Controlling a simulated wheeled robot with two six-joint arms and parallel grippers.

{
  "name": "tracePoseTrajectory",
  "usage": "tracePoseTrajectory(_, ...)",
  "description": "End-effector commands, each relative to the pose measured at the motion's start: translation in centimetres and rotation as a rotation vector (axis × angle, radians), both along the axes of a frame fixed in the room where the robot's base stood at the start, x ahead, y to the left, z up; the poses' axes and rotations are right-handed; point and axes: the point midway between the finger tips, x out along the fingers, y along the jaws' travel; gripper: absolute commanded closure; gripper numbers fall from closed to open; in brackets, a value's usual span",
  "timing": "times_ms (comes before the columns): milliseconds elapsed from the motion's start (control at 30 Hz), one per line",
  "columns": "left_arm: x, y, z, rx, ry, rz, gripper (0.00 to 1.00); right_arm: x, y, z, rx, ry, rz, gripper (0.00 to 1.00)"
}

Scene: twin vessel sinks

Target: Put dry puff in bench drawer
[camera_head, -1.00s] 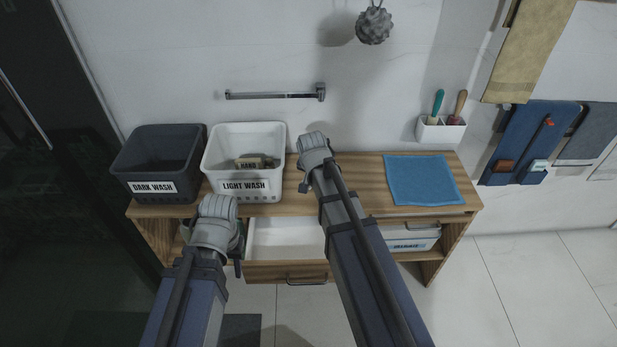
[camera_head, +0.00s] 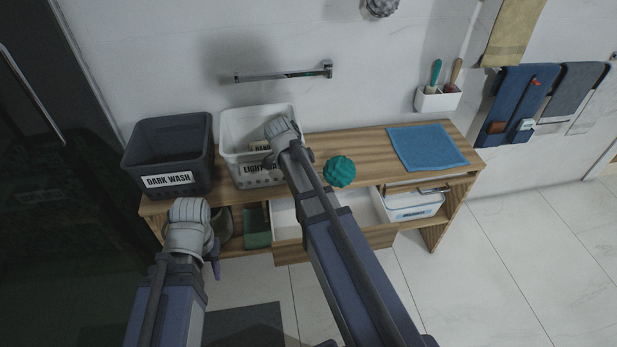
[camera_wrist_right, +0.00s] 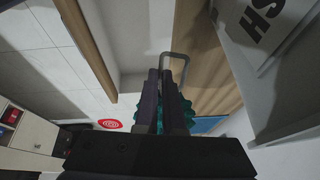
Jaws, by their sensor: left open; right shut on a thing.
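A round teal puff (camera_head: 340,171) shows in the head view beside my right arm, over the bench's front part. In the right wrist view my right gripper (camera_wrist_right: 166,76) is shut, with the teal puff (camera_wrist_right: 187,112) held at its fingers, partly hidden behind them. The right fingertips are hidden in the head view. The bench drawer (camera_head: 362,206) is pulled out, its white inside showing on both sides of my right arm. My left gripper (camera_head: 214,260) is open and empty in front of the bench's left end.
A dark wash bin (camera_head: 140,160) and a light wash bin (camera_head: 232,128) stand on the bench top at left. A blue cloth (camera_head: 428,147) lies at right. A grey puff (camera_head: 381,7) hangs on the wall. A lidded white box (camera_head: 412,205) sits on the lower shelf.

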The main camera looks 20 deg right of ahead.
Motion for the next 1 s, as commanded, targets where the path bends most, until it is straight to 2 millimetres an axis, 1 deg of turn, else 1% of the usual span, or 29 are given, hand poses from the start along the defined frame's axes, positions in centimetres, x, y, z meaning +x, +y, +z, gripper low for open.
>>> tracePoseTrajectory(167,0.0,0.0,-0.7,0.0,0.0,0.0,0.58,0.0,0.0,-0.7,0.001,0.0,0.002,1.0)
tracePoseTrajectory(267,0.0,0.0,-1.6,0.0,0.0,0.0,0.58,0.0,0.0,-1.6,0.001,0.0,0.002,1.0)
tracePoseTrajectory(633,0.0,0.0,-5.6,0.0,0.0,0.0,0.58,0.0,0.0,-5.6,0.0,-0.001,0.004,1.0)
tracePoseTrajectory(767,0.0,0.0,-6.1,0.0,0.0,0.0,0.58,0.0,0.0,-6.1,0.0,-0.001,0.004,1.0)
tracePoseTrajectory(1000,0.0,0.0,-6.0,0.0,0.0,0.0,0.58,0.0,0.0,-6.0,0.0,-0.001,0.004,1.0)
